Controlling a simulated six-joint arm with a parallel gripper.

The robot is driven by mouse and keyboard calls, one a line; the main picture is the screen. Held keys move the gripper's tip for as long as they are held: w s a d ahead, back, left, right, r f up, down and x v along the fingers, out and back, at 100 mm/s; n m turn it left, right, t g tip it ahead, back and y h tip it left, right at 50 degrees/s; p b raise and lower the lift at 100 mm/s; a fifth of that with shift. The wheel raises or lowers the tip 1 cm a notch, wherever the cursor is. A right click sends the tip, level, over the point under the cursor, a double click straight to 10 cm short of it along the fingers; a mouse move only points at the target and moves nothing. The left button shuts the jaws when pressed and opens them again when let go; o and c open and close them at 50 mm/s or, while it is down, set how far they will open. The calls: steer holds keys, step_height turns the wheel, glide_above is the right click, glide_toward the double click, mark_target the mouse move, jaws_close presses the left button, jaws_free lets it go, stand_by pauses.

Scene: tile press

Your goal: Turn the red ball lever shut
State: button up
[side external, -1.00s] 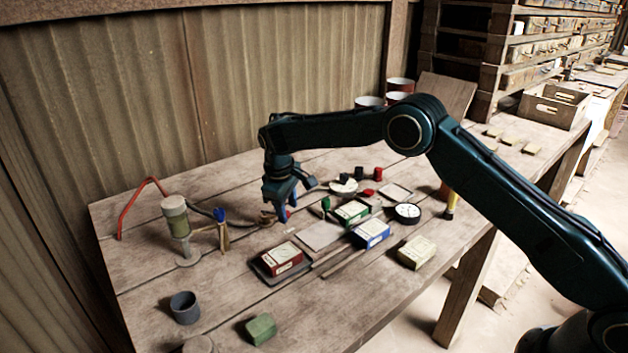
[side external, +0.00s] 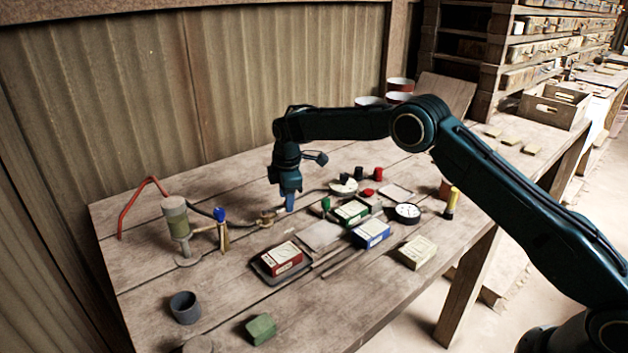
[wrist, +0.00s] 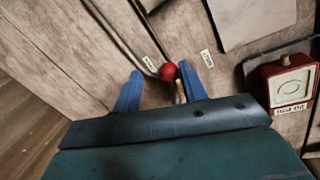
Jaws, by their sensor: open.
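The red ball lever shows in the wrist view as a red ball (wrist: 168,72) on a short pale stem (wrist: 180,92). My gripper (wrist: 160,71) is open, with its two blue fingers on either side of the ball. The ball is nearer the right finger; I see a gap to the left finger and cannot tell if the right one touches. Two small white labels (wrist: 207,58) flank the ball; I cannot read them clearly. In the side view my gripper (side external: 290,207) points down close to the tabletop, right of a brass fitting (side external: 267,218). The ball is hidden there.
A red box (side external: 282,257) on a dark tray, a grey plate (side external: 320,235) and a blue box (side external: 371,233) stand in front and to the right. A pump-like cylinder (side external: 175,220) with a blue-topped post (side external: 220,216) stands left. A pipe runs behind.

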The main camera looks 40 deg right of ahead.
steer(key=shift+w+d+n, duration=0.15)
steer(key=shift+w+n, duration=0.3)
steer(key=shift+n, duration=0.35)
step_height(320, 180, up, 14)
steer(key=s, duration=0.3)
steer(key=s+d+r+m+t, duration=0.1)
steer(key=s+d+r+m, duration=0.2)
steer(key=s+r, duration=0.9)
steer(key=shift+s+d+r+m+t, duration=0.2)
steer(key=shift+s+r+m+t, duration=0.15)
steer(key=shift+s+m, duration=1.1)
steer(key=shift+r, duration=0.1)
